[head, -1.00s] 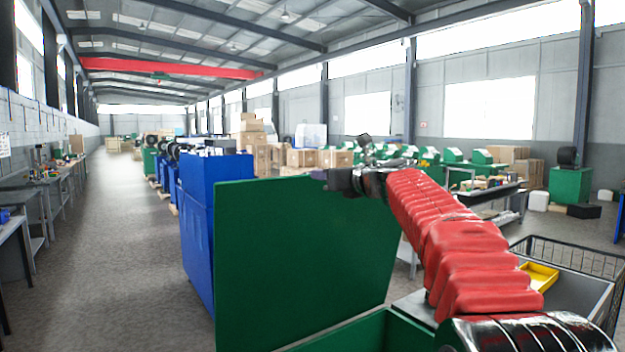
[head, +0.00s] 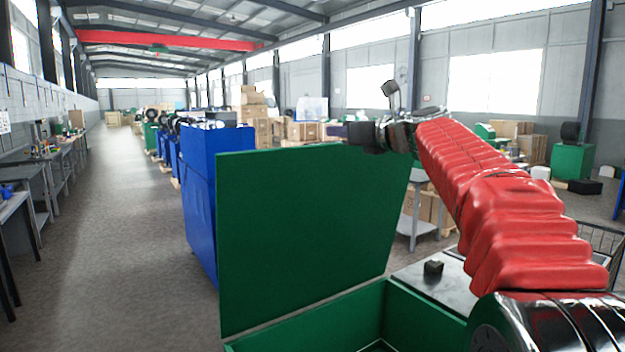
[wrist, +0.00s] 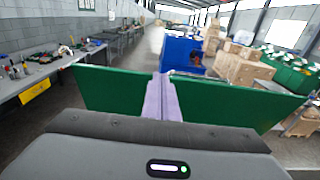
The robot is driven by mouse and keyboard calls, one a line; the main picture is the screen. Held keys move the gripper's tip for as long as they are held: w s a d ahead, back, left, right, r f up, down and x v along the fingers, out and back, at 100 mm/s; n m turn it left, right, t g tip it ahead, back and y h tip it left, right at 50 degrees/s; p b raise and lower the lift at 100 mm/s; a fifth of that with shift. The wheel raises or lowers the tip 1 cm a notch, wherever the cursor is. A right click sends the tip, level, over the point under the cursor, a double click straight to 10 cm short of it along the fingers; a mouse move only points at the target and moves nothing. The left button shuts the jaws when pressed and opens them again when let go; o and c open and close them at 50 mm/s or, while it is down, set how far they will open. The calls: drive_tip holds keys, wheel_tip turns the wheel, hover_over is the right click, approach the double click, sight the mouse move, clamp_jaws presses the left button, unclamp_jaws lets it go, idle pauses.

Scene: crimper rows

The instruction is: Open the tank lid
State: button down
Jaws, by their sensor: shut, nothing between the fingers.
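The green tank lid (head: 300,235) stands raised, close to upright, above the open green tank (head: 350,322) in the head view. The tank's inside shows partly at the bottom of that view. My gripper (head: 362,135) is at the top edge of the lid, near its right corner. In the wrist view the lid (wrist: 115,92) spans the picture, and my two pale purple fingers (wrist: 162,84) are together with nothing between them. They overlap the lid's top edge in that view; I cannot tell whether they touch it.
Blue machines (head: 205,180) stand in a row behind the lid. Workbenches (head: 45,175) line the left wall, with a clear aisle (head: 120,220) between. A small dark block (head: 433,269) sits on a grey surface right of the tank. Cardboard boxes (wrist: 245,70) stand farther back.

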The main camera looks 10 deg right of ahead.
drive_tip(key=w+a+f+g+h, duration=0.1)
drive_tip(key=w+f, duration=0.1)
drive_tip(key=f, duration=0.5)
drive_tip(key=w+f+g, duration=0.1)
drive_tip(key=w+f, duration=0.2)
drive_tip(key=f, duration=0.5)
drive_tip(key=w+d+f+n+g+h, duration=0.15)
drive_tip(key=d+f+h, duration=0.25)
drive_tip(key=f, duration=0.8)
drive_tip(key=w+d+f+n+t+h, duration=0.15)
drive_tip(key=d+f+h, duration=0.3)
drive_tip(key=f, duration=0.85)
drive_tip(key=s+a+r+n+t+y, duration=0.1)
drive_tip(key=s+a+n+t+y, duration=0.1)
drive_tip(key=a+n+y, duration=0.3)
drive_tip(key=s+a+r+n+t+y, duration=0.1)
drive_tip(key=s+a+n+y, duration=0.4)
drive_tip(key=a+n, duration=0.5)
drive_tip(key=shift+a+t+y, duration=0.3)
drive_tip(key=shift+t+y, duration=0.05)
drive_tip(key=shift+t, duration=0.55)
